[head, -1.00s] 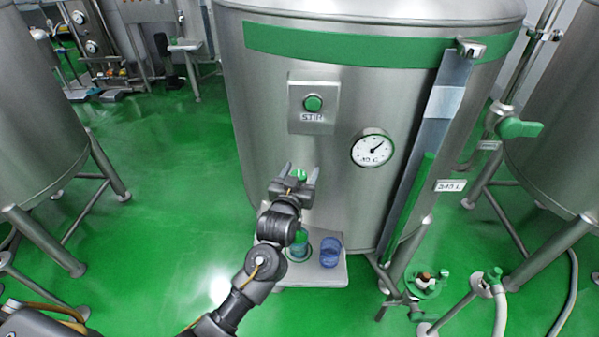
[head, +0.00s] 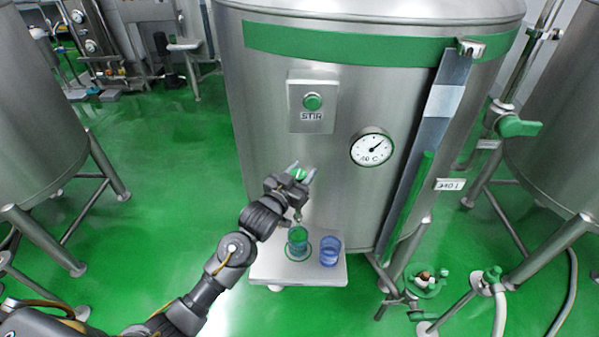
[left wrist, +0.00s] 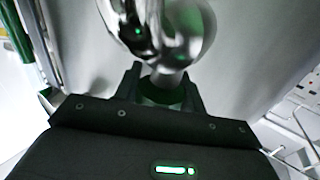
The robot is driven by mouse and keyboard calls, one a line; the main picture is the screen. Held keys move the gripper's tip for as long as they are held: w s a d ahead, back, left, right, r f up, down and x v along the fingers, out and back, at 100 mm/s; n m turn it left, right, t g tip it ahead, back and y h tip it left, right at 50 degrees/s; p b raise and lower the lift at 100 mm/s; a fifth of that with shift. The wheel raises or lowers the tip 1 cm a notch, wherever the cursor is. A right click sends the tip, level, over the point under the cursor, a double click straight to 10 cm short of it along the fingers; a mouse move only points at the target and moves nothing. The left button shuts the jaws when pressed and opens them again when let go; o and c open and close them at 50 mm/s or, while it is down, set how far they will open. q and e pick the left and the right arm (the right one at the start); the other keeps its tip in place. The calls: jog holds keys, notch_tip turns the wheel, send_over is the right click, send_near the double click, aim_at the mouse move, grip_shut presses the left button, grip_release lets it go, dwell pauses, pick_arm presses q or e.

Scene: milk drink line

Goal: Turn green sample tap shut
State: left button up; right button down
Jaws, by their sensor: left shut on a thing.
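The green sample tap handle (head: 298,174) is on the front of the large steel tank (head: 240,150), below the STIR button. My left gripper (head: 302,172) is shut on the handle, with a finger on either side of it. In the left wrist view the dark green handle (left wrist: 160,95) lies between the two fingers, and the shiny metal tap body (left wrist: 165,35) is just beyond. A small metal spout end shows below the gripper, above a green-tinted cup (head: 298,243). I cannot tell whether liquid flows. My right gripper is not in view.
A pale shelf (head: 262,268) below the tap bears the green-tinted cup and a blue cup (head: 330,251). A dial gauge (head: 372,148) and a STIR button (head: 313,101) are on the tank. A sight tube (head: 410,205) runs down its right side. Green floor lies open at left.

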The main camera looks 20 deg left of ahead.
pick_arm(q)
jog(key=m+g+h, duration=0.1)
jog(key=m+h, duration=0.2)
jog(key=h, duration=0.1)
jog(key=shift+g, duration=0.4)
jog(key=shift+d+m+g+h, duration=0.2)
jog(key=shift+m+g+h, duration=0.65)
jog(key=shift+h, duration=0.35)
jog(key=m+g+h+b, duration=0.2)
jog(key=g, duration=0.1)
jog(key=shift+s+d+f+m+h, duration=0.15)
jog(key=shift+s+m+h, duration=0.05)
jog(key=shift+m+h, duration=0.2)
jog(key=m+g+h+b, duration=0.1)
jog(key=m+g+b, duration=0.1)
jog(key=g+b, duration=0.1)
jog(key=m+g+h+b, duration=0.1)
jog(key=m+g+b, duration=0.1)
jog(key=g+b, duration=0.2)
jog(key=s+m+g+h+b, duration=0.1)
jog(key=m+g+b, duration=0.2)
jog(key=b, duration=0.3)
jog(key=shift+s+d+h, duration=0.1)
jog(key=shift+d+h, duration=0.2)
jog(key=shift+h, duration=0.1)
jog(key=shift+m+g+b, duration=0.35)
jog(key=shift+g+b, duration=0.3)
jog(key=shift+s, duration=0.1)
